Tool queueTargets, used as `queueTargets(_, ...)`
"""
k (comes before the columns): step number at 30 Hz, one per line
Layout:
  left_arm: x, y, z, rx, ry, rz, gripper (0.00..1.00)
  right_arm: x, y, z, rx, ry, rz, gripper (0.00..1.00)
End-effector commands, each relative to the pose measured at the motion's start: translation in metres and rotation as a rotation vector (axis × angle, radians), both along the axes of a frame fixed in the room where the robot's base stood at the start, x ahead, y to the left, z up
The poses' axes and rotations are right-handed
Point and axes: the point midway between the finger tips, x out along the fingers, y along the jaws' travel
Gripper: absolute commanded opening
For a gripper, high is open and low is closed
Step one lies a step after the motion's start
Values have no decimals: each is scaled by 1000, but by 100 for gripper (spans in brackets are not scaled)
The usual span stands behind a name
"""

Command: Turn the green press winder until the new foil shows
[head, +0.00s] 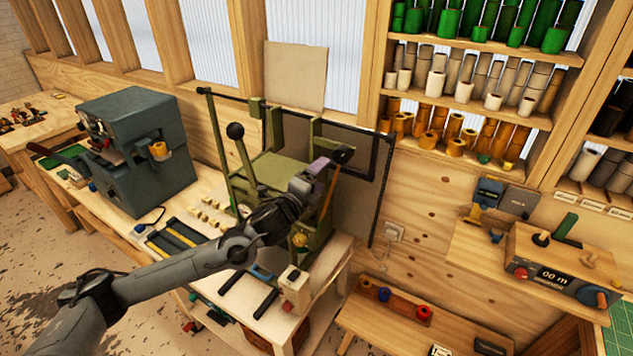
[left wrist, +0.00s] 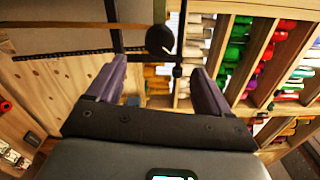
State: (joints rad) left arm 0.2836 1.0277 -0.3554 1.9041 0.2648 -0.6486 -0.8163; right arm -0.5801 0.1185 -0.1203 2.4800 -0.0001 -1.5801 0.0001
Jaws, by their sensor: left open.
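The green press (head: 282,172) stands on the bench in the middle of the head view. A black round knob (head: 342,154), which looks like its winder, sits at its upper right. An orange-brown strip (head: 328,192) runs down below the knob. My left gripper (head: 320,168) is open, with purple fingers, just left of the knob. In the left wrist view, a black knob (left wrist: 160,40) shows beyond and between the two fingertips of my left gripper (left wrist: 158,66); I see no contact. Part of the press is hidden behind my arm. My right gripper is not in view.
A lever with a black ball (head: 236,131) rises at the press's left. A dark grey machine (head: 140,150) stands further left on the bench. Foil-roll shelves (head: 480,45) fill the upper right. A wooden unit with a "00 m" display (head: 560,275) stands at the right.

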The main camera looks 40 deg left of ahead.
Motion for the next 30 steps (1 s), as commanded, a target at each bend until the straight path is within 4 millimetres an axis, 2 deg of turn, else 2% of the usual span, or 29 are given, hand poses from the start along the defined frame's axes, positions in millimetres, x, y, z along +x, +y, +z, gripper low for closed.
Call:
queueTargets(4,-6,-1,0,0,0,1,80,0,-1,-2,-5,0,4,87)
queueTargets(14,-7,-2,1,-1,0,0,82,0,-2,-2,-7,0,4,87)
queueTargets(19,-7,-2,1,-74,-17,-1,82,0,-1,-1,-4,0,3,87)
queueTargets(23,-7,-1,4,-261,-71,-5,82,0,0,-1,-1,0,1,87)
queueTargets(27,-5,8,5,-596,-176,0,82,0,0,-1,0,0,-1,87)
queueTargets(30,-3,12,7,-895,-262,2,82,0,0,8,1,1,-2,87)
